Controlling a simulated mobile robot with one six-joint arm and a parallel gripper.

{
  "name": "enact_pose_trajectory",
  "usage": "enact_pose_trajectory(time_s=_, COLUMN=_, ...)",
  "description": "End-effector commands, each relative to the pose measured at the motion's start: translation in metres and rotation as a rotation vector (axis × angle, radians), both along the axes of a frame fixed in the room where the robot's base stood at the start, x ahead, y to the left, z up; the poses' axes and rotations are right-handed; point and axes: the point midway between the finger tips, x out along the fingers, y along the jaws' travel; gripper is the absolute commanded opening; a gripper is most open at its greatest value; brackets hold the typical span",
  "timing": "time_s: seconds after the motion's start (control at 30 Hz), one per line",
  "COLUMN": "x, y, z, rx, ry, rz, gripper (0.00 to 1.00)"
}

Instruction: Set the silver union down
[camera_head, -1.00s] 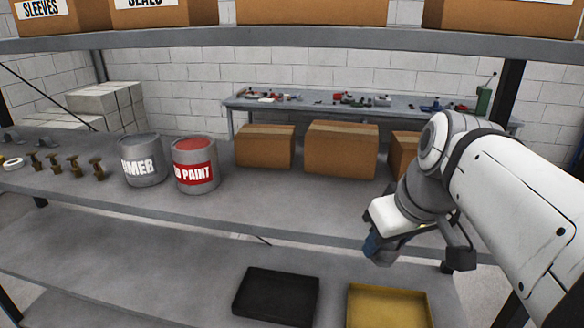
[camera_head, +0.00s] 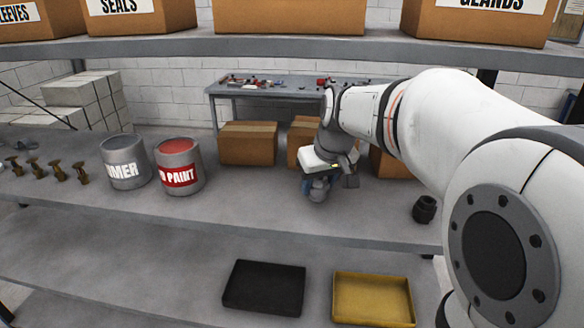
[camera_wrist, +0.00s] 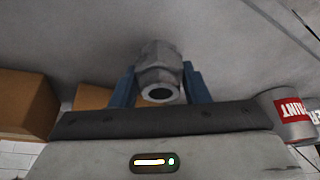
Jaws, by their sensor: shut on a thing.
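The silver union (camera_wrist: 160,72) is a grey hex-bodied fitting with a round open bore, seen in the wrist view between the two blue fingers. My gripper (camera_head: 317,192) is shut on it. In the head view the gripper is over the middle shelf (camera_head: 240,215), in front of the cardboard boxes, with the fingers pointing down. The union is mostly hidden there by the fingers, and I cannot tell whether it touches the shelf.
A primer can (camera_head: 126,162) and a red paint can (camera_head: 179,166) stand left on the shelf. Cardboard boxes (camera_head: 248,143) stand behind. A dark fitting (camera_head: 425,208) is at right. A black tray (camera_head: 264,287) and yellow tray (camera_head: 373,299) lie on the lower shelf. Shelf between paint and gripper is clear.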

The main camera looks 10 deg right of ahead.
Motion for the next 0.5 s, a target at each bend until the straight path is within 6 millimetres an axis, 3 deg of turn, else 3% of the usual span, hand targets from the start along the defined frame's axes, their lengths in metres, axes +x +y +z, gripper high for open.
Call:
enact_pose_trajectory(time_s=0.13, x=0.005, y=0.001, z=-0.004, rx=0.0, ry=0.0, rz=-0.001, gripper=0.07)
enact_pose_trajectory(time_s=0.37, x=0.005, y=0.001, z=-0.032, rx=0.001, ry=0.001, rz=-0.003, gripper=0.07)
enact_pose_trajectory(time_s=0.5, x=0.005, y=0.0, z=-0.035, rx=0.0, ry=-0.002, rz=-0.002, gripper=0.07)
